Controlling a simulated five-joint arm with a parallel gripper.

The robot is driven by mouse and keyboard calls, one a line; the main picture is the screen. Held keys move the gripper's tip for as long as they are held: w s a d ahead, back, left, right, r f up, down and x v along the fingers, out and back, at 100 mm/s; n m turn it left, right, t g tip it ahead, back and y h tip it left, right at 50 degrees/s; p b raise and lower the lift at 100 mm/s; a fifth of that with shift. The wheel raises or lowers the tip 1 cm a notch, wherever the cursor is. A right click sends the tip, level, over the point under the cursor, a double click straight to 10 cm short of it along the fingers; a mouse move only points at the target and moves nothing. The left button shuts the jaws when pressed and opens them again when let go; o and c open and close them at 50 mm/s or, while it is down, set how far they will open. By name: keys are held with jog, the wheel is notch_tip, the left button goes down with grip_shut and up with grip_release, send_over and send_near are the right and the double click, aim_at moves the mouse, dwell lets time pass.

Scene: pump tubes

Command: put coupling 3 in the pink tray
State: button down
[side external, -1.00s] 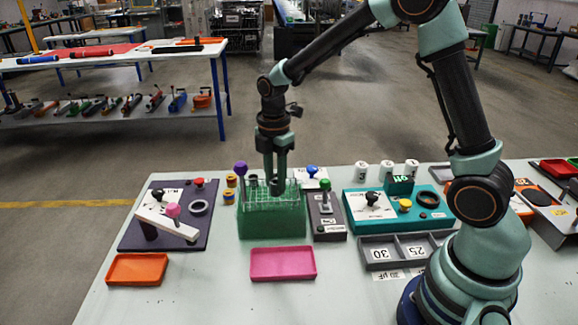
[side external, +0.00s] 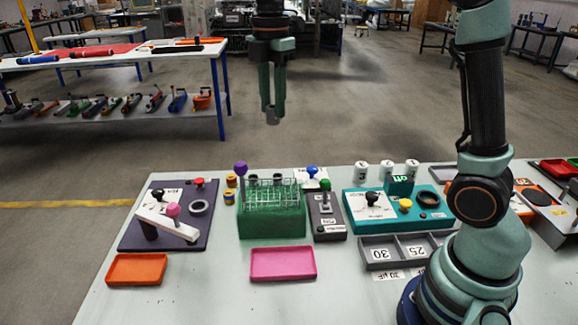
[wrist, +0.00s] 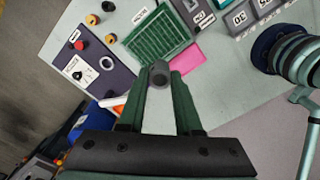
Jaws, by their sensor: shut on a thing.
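My gripper (side external: 272,98) is shut on a small grey cylindrical coupling (side external: 272,117) and holds it high above the table. In the wrist view the coupling (wrist: 158,76) sits between the two green fingertips; no number can be read on it. The pink tray (side external: 283,264) lies empty at the front of the table, well below the gripper. In the wrist view the pink tray (wrist: 189,61) is partly hidden behind the right finger. The green rack (side external: 271,222) with its clear grid stands just behind the tray and holds dark cylinders (side external: 277,180).
An orange tray (side external: 137,269) lies left of the pink tray. A dark panel with a white lever (side external: 167,223) stands behind it. A purple-topped knob (side external: 240,169) rises beside the rack. A grey box (side external: 327,222) and a teal panel (side external: 398,213) stand to the right.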

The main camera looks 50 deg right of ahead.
jog(key=s+a+f, duration=0.7)
jog(key=s+a, duration=0.1)
jog(key=s, duration=0.2)
send_over(283, 264)
notch_tip(283, 264, down, 20)
jog(key=shift+f, duration=0.1)
jog(key=shift+f, duration=0.1)
jog(key=c, duration=0.6)
grip_release()
